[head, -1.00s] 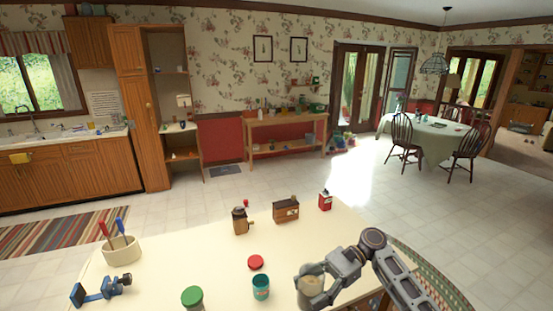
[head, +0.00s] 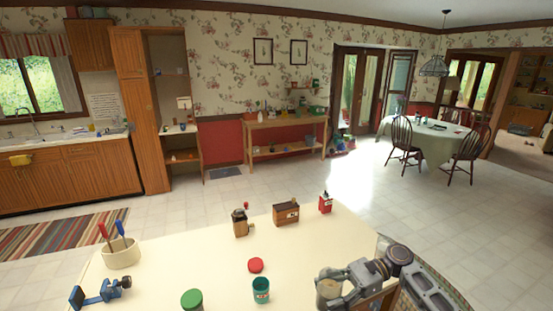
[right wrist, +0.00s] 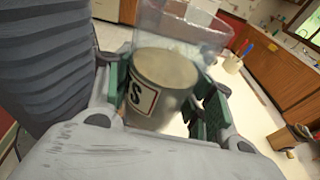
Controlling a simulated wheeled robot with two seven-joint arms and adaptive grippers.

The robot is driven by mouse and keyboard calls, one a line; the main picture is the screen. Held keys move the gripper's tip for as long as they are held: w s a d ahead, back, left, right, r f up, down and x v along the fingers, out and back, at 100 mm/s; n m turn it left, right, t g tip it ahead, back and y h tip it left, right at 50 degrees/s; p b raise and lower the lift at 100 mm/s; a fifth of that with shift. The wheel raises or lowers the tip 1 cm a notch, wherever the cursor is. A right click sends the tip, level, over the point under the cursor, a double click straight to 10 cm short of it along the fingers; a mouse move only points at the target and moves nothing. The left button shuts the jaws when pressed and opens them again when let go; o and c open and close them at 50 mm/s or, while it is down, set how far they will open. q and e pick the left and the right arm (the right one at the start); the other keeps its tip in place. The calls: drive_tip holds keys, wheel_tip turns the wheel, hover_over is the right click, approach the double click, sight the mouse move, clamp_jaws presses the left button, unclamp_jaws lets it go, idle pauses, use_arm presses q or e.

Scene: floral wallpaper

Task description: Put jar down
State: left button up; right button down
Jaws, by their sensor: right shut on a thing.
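My right gripper (right wrist: 166,98) is shut around the jar, one finger on each side. In the head view the gripper (head: 338,284) comes in from the right. I cannot tell whether the jar's base touches the table. My left gripper is not in view.
On the cream table (head: 180,258) stand a teal can (head: 261,290), a red lid (head: 256,265), a green-lidded jar (head: 192,299), a grinder (head: 240,222), a brown box (head: 286,213) and a red tin (head: 325,202). The table's right edge is close to the jar.

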drive_tip(key=w+a+f+m+t+h, duration=0.3)
drive_tip(key=w+m+t, duration=0.3)
drive_tip(key=m+t, duration=0.5)
drive_tip(key=shift+w+a+t, duration=0.15)
drive_tip(key=shift+a+t, duration=0.15)
drive_tip(key=shift+t, duration=1.6)
drive_tip(key=shift+f+m, duration=0.1)
drive_tip(key=shift+m, duration=0.2)
drive_tip(key=shift+d+f+m+t+h, duration=0.1)
drive_tip(key=shift+d+m+t+h, duration=0.2)
drive_tip(key=shift+t+h, duration=0.1)
drive_tip(key=shift+d+f+m+t+h, duration=0.3)
drive_tip(key=shift+d+m+t+h, duration=0.1)
drive_tip(key=shift+m, duration=0.1)
